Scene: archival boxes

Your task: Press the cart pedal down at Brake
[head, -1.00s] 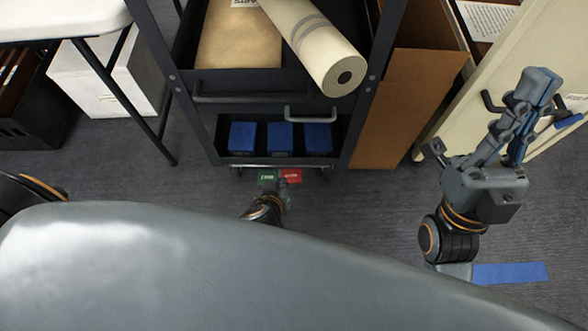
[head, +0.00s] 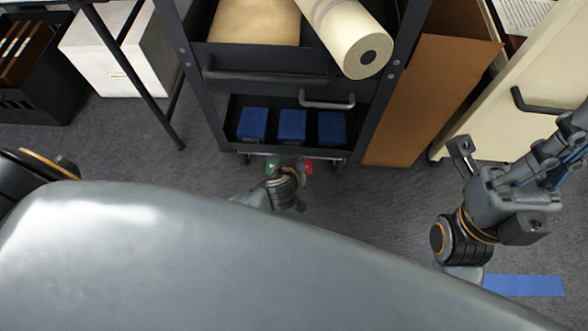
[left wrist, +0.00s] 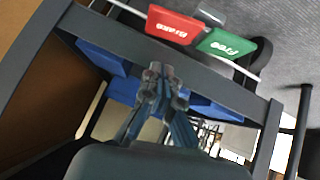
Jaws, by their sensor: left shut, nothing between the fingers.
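The red Brake pedal (left wrist: 173,26) and the green Free pedal (left wrist: 225,43) sit side by side at the cart's low edge. In the head view, the red pedal (head: 308,166) is right of the green one (head: 271,167), both partly hidden by my left wrist. My left gripper (left wrist: 160,75) is shut and empty; in the left wrist view its tips show just below the red pedal, with a gap in the picture. I cannot judge the depth between them. My right gripper (head: 565,150) is off to the right, partly cut off by the frame edge, its finger opening unclear.
The dark cart (head: 375,110) holds a paper roll (head: 345,35) above and blue boxes (head: 292,126) on its low shelf. A brown cardboard panel (head: 410,110) and a cream cabinet (head: 500,110) stand right. Blue tape (head: 525,286) marks the carpet. A white box (head: 120,50) is left.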

